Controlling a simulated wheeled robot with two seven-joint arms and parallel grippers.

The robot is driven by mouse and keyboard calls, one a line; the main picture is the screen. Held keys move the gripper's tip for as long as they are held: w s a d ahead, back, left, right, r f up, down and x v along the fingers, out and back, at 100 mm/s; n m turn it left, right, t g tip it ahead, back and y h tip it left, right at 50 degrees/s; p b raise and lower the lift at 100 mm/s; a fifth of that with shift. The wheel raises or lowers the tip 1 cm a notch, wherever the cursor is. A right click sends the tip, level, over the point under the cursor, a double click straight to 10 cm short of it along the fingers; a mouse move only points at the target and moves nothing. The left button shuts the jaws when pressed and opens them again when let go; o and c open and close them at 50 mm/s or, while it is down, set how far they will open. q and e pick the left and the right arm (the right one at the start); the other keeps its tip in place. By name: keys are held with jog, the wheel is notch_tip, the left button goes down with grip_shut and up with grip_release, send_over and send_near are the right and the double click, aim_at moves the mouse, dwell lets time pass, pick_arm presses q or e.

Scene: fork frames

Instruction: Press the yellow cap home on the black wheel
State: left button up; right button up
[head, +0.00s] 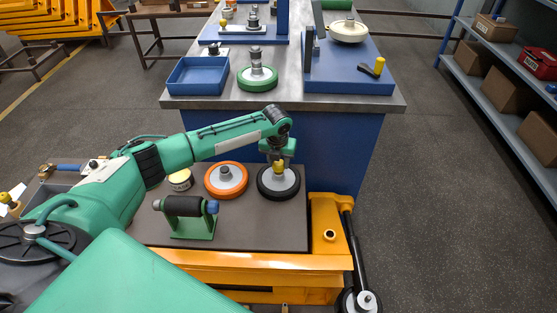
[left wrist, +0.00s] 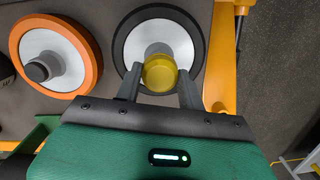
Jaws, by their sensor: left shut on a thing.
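The black wheel (head: 278,186) lies flat on the dark top of the yellow cart, its pale hub facing up. It also shows in the left wrist view (left wrist: 193,25). The yellow cap (left wrist: 160,73) is between the fingers of my left gripper (left wrist: 160,88), over the hub of the black wheel. In the head view the yellow cap (head: 279,167) shows at the wheel's middle, under the gripper. My left gripper is shut on the cap. Whether the cap is seated on the hub or just above it, I cannot tell. My right gripper is not in view.
An orange wheel (head: 226,180) lies just left of the black wheel. A tin (head: 180,180) and a green stand with a black roller (head: 186,207) are on the cart top (head: 270,233). A workbench (head: 210,102) with a blue tray (head: 198,76) and a green wheel (head: 257,79) stands beyond.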

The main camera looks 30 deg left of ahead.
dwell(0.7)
pick_arm(q)
jog(key=shift+p, duration=0.35)
jog(key=shift+f, duration=0.55)
jog(key=o, duration=1)
jog(key=shift+o, duration=0.2)
